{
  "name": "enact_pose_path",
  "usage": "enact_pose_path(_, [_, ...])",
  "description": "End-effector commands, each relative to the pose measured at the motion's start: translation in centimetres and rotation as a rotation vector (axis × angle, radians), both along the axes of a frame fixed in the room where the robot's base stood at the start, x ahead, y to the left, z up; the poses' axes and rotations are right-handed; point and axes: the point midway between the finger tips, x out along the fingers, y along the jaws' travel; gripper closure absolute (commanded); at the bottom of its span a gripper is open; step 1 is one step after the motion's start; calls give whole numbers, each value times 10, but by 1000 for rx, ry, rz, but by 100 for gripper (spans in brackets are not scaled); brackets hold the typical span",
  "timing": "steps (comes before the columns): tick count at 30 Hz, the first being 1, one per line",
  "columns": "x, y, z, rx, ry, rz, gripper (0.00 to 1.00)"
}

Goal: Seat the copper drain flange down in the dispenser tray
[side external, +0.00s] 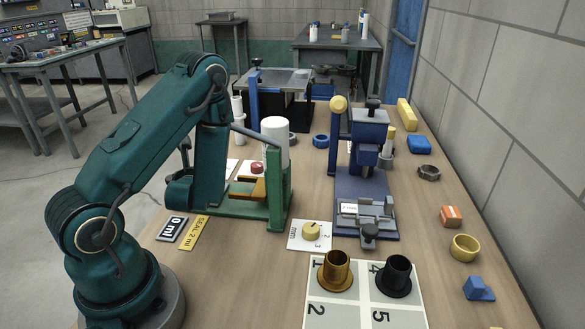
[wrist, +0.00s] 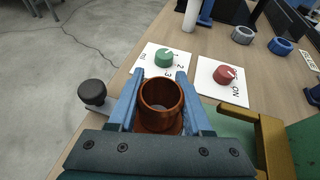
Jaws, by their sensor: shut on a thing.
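In the wrist view, my gripper (wrist: 159,88) is shut on the copper drain flange (wrist: 160,122), a reddish-brown open-topped collar between the two blue fingers. The flange looks upright; its lower end is partly hidden, and I cannot tell whether it touches anything. The green dispenser frame (side external: 278,185), with a white cylinder on top, stands left of centre in the side view. Its gold bracket (wrist: 271,145) is just right of my gripper in the wrist view. I cannot make out the tray clearly. The held flange is hidden behind my arm in the side view.
A numbered mat (side external: 355,313) holds a brass flange (side external: 336,273) and a black flange (side external: 394,277). A blue press (side external: 367,185) stands right of the dispenser. In the wrist view, a green knob (wrist: 164,59) and a red knob (wrist: 224,75) lie beyond my gripper.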

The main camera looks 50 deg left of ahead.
Motion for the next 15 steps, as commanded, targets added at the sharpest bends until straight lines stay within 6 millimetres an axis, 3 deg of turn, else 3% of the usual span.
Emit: enact_pose_path(15, [0, 0, -12, 0, 0, 0, 100])
